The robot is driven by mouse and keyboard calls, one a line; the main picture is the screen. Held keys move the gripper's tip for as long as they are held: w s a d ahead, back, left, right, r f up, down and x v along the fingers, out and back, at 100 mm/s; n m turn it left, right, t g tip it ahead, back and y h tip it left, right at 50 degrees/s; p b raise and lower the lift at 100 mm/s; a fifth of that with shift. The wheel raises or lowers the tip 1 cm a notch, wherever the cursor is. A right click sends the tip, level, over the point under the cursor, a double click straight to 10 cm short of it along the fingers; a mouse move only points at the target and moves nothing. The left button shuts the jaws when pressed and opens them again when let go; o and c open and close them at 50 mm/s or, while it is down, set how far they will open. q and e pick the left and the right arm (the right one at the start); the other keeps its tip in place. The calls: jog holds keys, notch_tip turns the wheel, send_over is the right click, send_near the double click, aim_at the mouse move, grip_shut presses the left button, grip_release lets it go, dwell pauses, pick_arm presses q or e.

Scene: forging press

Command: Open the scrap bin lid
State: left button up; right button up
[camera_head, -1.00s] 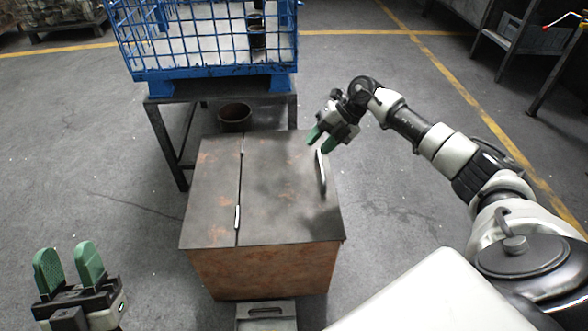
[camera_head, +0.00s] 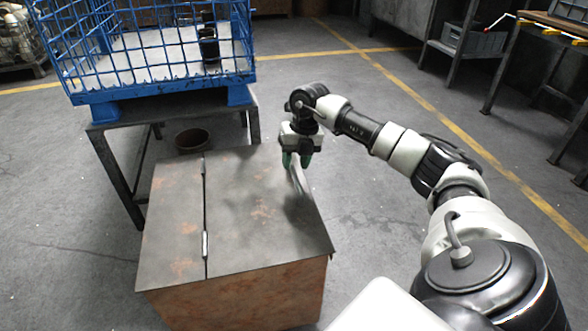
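The scrap bin (camera_head: 245,298) is a rusty, box-shaped bin below me, left of centre. Its flat grey lid (camera_head: 245,215) lies closed, with hinges (camera_head: 205,244) along a seam on the left and a pale bar handle (camera_head: 299,180) near its right edge. My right gripper (camera_head: 297,163) points down at the far end of the handle. Its green fingers look apart, one on each side of the bar. Whether they touch it is unclear. My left gripper is out of view.
A blue wire crate (camera_head: 165,85) stands on a dark metal table (camera_head: 107,125) behind the bin. Shelves stand at the far right. The floor right of the bin is clear.

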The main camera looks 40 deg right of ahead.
jog(key=shift+w+a+f, duration=0.1)
jog(key=shift+a+f, duration=0.05)
jog(key=shift+f, duration=0.7)
jog(key=shift+c, duration=0.5)
grip_shut()
